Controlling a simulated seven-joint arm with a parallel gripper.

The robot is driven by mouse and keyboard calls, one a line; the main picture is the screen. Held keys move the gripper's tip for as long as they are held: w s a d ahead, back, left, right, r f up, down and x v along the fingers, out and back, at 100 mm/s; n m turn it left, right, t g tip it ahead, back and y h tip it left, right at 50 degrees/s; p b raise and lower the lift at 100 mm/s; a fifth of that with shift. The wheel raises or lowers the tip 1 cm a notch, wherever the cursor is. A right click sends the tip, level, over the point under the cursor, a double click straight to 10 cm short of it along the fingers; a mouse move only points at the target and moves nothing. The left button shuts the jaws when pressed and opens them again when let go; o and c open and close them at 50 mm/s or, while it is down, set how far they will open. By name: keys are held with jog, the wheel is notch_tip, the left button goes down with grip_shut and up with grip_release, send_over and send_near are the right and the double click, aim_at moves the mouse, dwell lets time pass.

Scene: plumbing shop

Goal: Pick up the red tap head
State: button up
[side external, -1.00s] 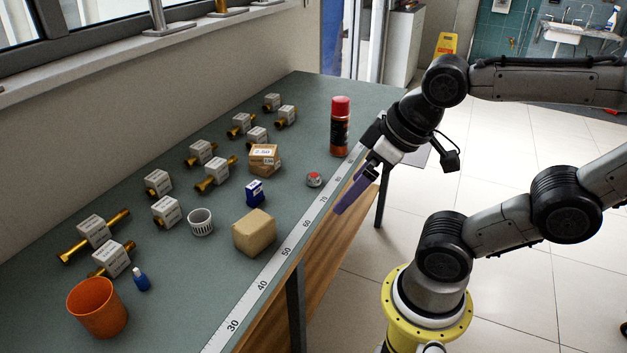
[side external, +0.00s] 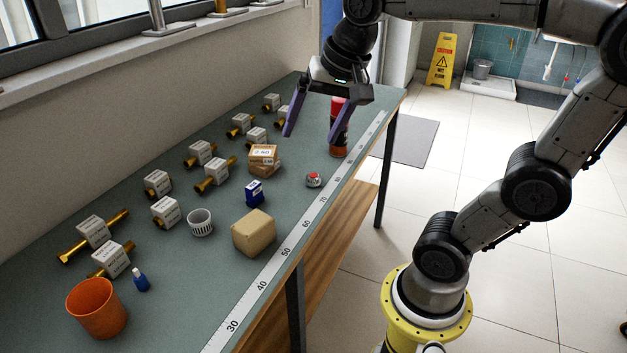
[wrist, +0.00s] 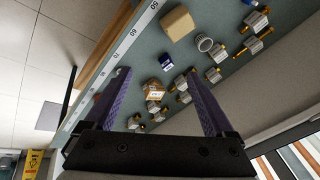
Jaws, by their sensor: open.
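The red tap head (side external: 314,178) is a small round silver-grey piece with a red top, lying on the green bench near the ruler edge in the side external view. The open fingers also show in the wrist view (wrist: 158,74).
A red-capped can (side external: 338,151) stands partly behind my right finger. Cardboard boxes (side external: 263,158), a blue box (side external: 254,192), a tan block (side external: 254,234) and several brass valves (side external: 203,152) stand left of the tap head. An orange cup (side external: 97,309) is at the near end.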

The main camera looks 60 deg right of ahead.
jog(key=w+d+m+g, duration=0.2)
jog(key=w+d+m, duration=0.2)
jog(key=w+d, duration=0.15)
jog(key=m+g, duration=0.3)
jog(key=m, duration=0.3)
send_over(314, 175)
notch_tip(314, 175, down, 13)
jog(key=shift+y, duration=0.3)
notch_tip(314, 175, down, 13)
jog(key=shift+f, duration=0.15)
grip_shut()
